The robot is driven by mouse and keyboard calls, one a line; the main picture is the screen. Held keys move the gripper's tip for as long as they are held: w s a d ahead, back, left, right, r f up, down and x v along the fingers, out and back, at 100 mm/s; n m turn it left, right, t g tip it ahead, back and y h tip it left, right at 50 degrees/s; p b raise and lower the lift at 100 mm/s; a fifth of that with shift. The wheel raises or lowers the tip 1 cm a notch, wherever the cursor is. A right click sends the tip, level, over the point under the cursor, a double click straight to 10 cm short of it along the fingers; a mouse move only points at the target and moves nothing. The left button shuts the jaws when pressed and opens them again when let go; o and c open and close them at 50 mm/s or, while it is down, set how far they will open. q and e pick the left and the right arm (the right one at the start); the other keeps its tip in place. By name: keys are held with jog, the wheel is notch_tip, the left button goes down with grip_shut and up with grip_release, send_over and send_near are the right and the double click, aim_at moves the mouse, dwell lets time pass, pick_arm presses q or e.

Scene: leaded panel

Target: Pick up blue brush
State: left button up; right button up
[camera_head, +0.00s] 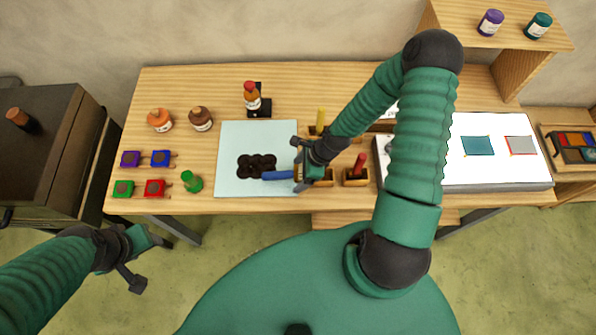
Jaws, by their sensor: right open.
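A blue brush handle (277,175) shows at the right edge of a pale glass sheet (231,140), pointing left from my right gripper. My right gripper (298,176) is open at the handle's right end and hides the rest of the brush. I cannot tell whether the handle lies between the fingers or touches them. My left gripper (150,264) is open and empty, low on the left, in front of the table.
Yellow (320,120) and red (359,165) handles stand in wooden holders near my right gripper. Dark round pieces (256,166) lie on the glass. Bottles (201,119) and small coloured blocks (154,188) occupy the table's left. A white panel (490,155) lies right.

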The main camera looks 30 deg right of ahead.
jog(key=shift+s+r, duration=0.1)
jog(key=shift+s, duration=0.05)
jog(key=c, duration=1.5)
